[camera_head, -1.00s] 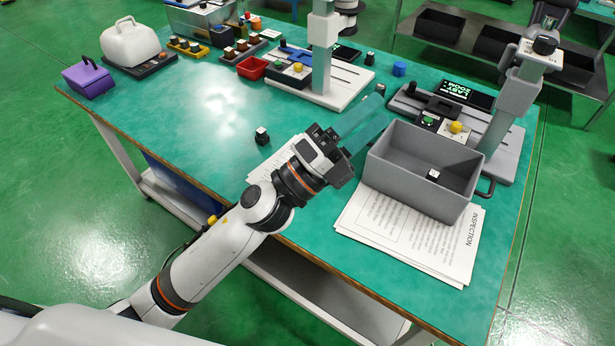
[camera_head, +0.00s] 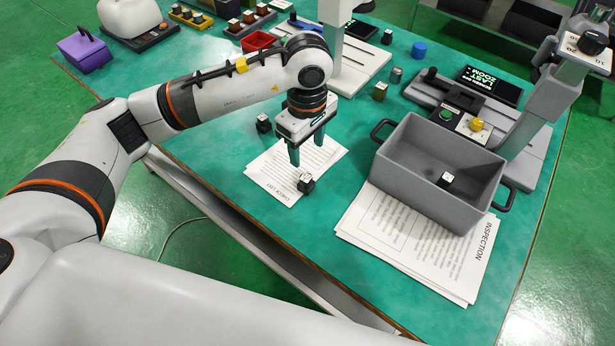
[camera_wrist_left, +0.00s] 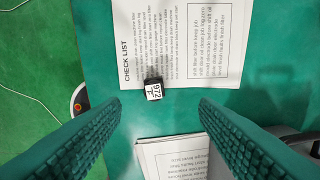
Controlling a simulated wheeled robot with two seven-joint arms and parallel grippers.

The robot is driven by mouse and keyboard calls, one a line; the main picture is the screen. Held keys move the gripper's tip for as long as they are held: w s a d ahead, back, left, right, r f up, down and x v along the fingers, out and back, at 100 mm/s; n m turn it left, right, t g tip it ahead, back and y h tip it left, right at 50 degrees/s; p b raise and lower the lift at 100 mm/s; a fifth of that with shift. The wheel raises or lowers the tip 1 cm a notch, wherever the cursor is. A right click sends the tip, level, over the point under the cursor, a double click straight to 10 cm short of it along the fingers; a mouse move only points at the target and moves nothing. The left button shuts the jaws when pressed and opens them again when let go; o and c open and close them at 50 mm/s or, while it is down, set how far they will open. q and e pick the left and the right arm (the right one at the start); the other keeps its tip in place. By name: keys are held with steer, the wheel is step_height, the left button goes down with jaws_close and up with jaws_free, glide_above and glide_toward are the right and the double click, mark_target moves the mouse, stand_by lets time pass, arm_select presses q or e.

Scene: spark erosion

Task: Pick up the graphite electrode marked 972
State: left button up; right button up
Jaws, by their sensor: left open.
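The graphite electrode marked 972 (camera_wrist_left: 153,91) is a small dark block with a white label, at the edge of the check list sheet in the left wrist view. In the head view the same small block (camera_head: 306,183) stands on the table at the sheet's front edge. My left gripper (camera_head: 306,149) points down, open and empty, above the sheet and a little behind the block. In the left wrist view its two fingers (camera_wrist_left: 158,104) are wide apart, with the block between and beyond their tips. My right gripper is not in view.
A grey bin (camera_head: 401,184) with a small labelled block (camera_head: 446,179) inside stands to the right, beside inspection sheets (camera_head: 363,222). Another dark block (camera_head: 263,123) stands left of the gripper. Machine stands and a red tray (camera_head: 259,40) are behind.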

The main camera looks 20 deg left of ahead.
mark_target(305, 178)
arm_select(q)
step_height(305, 178, down, 6)
steer(key=shift+s+r+p, duration=0.1)
steer(key=shift+r+p, duration=0.05)
steer(key=shift+p, duration=0.3)
steer(key=f, duration=0.1)
steer(key=f+p, duration=0.1)
steer(key=f, duration=0.2)
steer(key=shift+s+f, duration=0.2)
steer(key=shift+s, duration=0.2)
steer(key=shift+f, duration=0.4)
steer(key=c, duration=1.1)
